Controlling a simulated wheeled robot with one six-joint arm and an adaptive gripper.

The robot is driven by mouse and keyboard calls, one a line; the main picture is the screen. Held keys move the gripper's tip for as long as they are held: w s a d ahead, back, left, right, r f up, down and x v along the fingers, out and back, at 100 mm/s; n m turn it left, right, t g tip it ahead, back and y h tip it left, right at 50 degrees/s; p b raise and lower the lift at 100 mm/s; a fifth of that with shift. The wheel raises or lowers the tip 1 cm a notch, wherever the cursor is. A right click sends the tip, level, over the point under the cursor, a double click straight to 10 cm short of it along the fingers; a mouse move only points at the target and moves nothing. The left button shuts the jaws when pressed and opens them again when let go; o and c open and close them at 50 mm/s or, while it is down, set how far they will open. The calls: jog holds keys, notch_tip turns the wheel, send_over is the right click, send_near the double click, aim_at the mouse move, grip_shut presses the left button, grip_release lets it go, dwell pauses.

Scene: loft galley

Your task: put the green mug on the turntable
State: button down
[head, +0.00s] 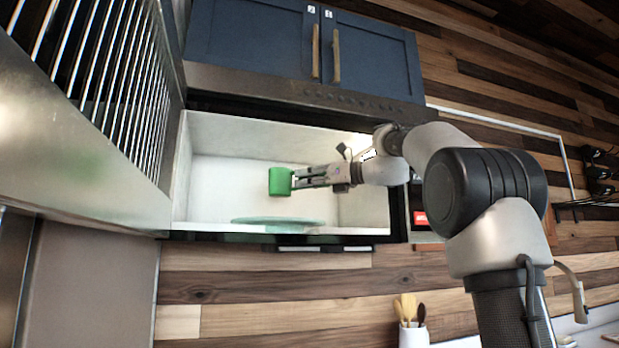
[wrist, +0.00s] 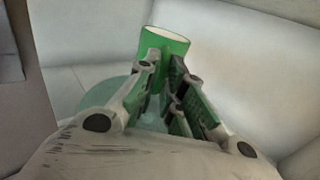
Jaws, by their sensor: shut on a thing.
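The green mug (head: 280,182) is inside the open microwave, held up in the air above the turntable. My gripper (head: 297,179) reaches in from the right and is shut on the mug's right side, where its handle would be; the fingers hide that part. In the wrist view the mug (wrist: 166,42) shows its pale rim beyond my fingertips (wrist: 166,70). The turntable (head: 277,221) is a pale green glass disc on the microwave floor, seen nearly edge-on. In the wrist view part of the turntable (wrist: 107,92) shows below and left of the mug.
The microwave's white cavity walls (head: 230,140) surround the mug, with free room to its left. The front lower edge (head: 350,231) and right side frame the opening. Blue cabinets (head: 300,45) are above. A utensil pot (head: 412,335) stands below.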

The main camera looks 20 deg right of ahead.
jog(key=shift+w+f, duration=0.15)
jog(key=shift+f, duration=1.35)
jog(key=shift+w+f, duration=0.1)
jog(key=shift+f, duration=1.4)
jog(key=shift+w+f, duration=0.2)
jog(key=shift+f, duration=0.25)
jog(key=shift+f, duration=0.15)
jog(key=c, duration=1.5)
grip_release()
jog(key=shift+f, duration=0.1)
jog(key=shift+r, duration=0.2)
jog(key=v, duration=1.2)
